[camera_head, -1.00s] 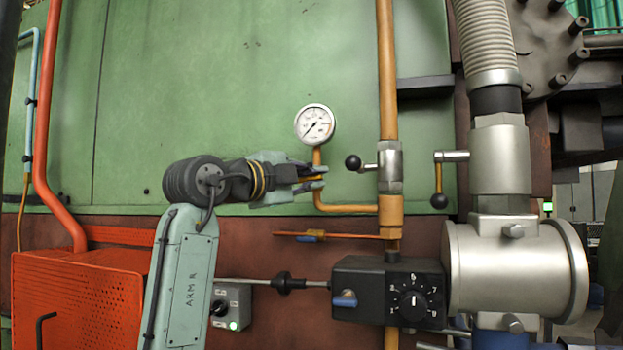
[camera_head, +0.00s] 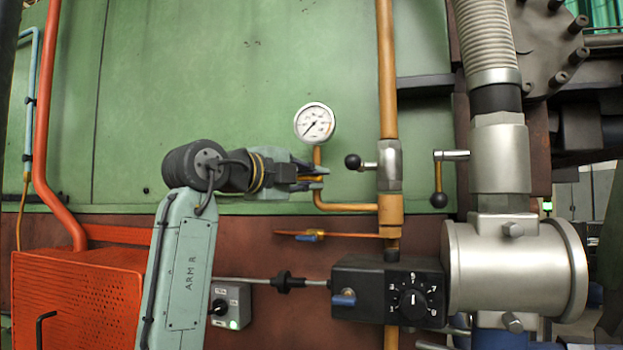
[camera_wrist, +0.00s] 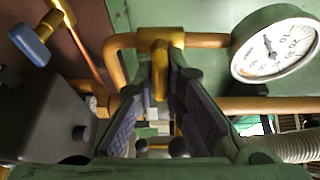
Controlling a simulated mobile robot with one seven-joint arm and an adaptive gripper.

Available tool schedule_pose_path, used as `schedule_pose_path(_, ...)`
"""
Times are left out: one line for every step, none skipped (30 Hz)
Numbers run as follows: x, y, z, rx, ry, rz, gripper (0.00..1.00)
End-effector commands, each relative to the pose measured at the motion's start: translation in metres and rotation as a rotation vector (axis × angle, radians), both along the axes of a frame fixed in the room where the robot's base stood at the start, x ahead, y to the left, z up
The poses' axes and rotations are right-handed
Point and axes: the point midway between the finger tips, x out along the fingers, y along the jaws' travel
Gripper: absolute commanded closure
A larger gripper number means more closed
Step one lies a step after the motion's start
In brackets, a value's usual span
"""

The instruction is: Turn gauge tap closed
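The round white pressure gauge (camera_head: 314,122) sits on a brass pipe (camera_head: 350,208) that drops and bends right. It also shows at the right of the wrist view (camera_wrist: 275,48). A brass tap piece (camera_wrist: 160,65) sits on this pipe and points toward the wrist camera. My gripper (camera_head: 312,178) is at the pipe just below the gauge, coming from the left. In the wrist view my gripper's fingers (camera_wrist: 160,85) stand apart on either side of the brass piece, with a gap between them. Contact with it cannot be made out.
A ball-ended lever valve (camera_head: 390,163) stands close right of my gripper, with a second lever (camera_head: 438,180) beyond. A small blue-handled tap (camera_head: 312,236) is below on a thin copper pipe. A black dial box (camera_head: 388,290) sits lower. The green panel at upper left is clear.

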Motion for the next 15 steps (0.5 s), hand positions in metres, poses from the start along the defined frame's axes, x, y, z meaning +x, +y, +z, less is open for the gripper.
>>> schedule_pose_path(0.0002,-0.0003,-0.0008,0.001,0.002,0.0,0.86)
schedule_pose_path(0.0002,-0.0003,-0.0007,0.001,0.001,0.0,0.84)
schedule_pose_path(0.0002,-0.0002,-0.0007,0.001,0.001,0.0,0.81)
schedule_pose_path(0.0002,-0.0002,-0.0006,0.001,0.001,0.0,0.79)
schedule_pose_path(0.0003,-0.0001,-0.0006,0.0,0.001,0.0,0.77)
schedule_pose_path(0.0002,0.0,-0.0005,-0.001,0.001,0.0,0.75)
schedule_pose_path(0.0002,0.0,-0.0004,-0.001,0.001,0.0,0.73)
schedule_pose_path(0.0002,0.0,-0.0004,-0.001,0.001,0.0,0.71)
schedule_pose_path(0.0003,0.0,-0.0003,-0.001,0.001,0.0,0.7)
schedule_pose_path(0.0003,0.0,-0.0003,-0.001,0.001,0.0,0.7)
schedule_pose_path(0.0003,0.0,-0.0003,-0.001,0.001,0.0,0.7)
schedule_pose_path(0.0003,0.0,-0.0002,-0.001,0.001,0.0,0.7)
schedule_pose_path(0.0003,0.0,-0.0002,-0.001,0.001,0.0,0.7)
schedule_pose_path(0.0003,0.0,-0.0002,-0.001,0.0,0.0,0.7)
schedule_pose_path(0.0003,0.0002,-0.0001,-0.001,0.0,0.0,0.7)
